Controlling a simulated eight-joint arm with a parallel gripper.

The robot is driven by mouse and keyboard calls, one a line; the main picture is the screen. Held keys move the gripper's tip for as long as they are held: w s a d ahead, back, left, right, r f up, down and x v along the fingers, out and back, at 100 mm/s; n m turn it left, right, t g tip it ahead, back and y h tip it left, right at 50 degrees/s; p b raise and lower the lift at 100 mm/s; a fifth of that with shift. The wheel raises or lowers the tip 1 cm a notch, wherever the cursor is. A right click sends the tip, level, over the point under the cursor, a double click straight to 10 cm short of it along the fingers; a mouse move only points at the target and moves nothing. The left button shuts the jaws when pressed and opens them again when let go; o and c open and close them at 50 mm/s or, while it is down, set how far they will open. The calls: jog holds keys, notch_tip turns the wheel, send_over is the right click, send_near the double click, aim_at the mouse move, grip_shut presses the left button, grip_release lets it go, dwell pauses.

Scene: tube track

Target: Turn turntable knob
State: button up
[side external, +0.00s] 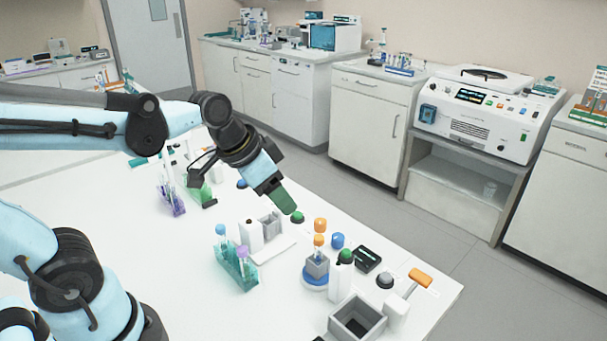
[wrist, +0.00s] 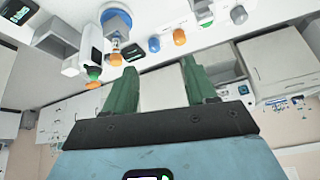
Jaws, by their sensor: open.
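The turntable (side external: 315,281) has a blue round base and a grey holder with an orange-capped tube (side external: 318,243) upright in it. It also shows at the top of the wrist view (wrist: 116,20). Close by stand a blue knob (side external: 337,241), an orange knob (side external: 320,225) and a green knob (side external: 297,217). The blue (wrist: 154,45) and orange (wrist: 179,37) ones show in the wrist view too; I cannot tell which knob drives the turntable. My gripper (side external: 288,208) is open and empty, tilted down, and appears near the green knob; contact is unclear.
A teal rack (side external: 236,271) with capped tubes stands left of the turntable. A white unit with a green cap (side external: 345,257), a dark display (side external: 368,259), an orange handle (side external: 420,278) and an open grey box (side external: 357,320) crowd the right. The table edge lies just beyond.

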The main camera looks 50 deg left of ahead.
aim_at(338, 236)
jog(key=w+f+m+g+h, duration=0.25)
jog(key=w+m, duration=0.35)
jog(key=w, duration=0.3)
jog(key=x, duration=1.2)
jog(key=shift+s+d+f, duration=0.1)
jog(key=shift+s+d, duration=0.1)
grip_shut()
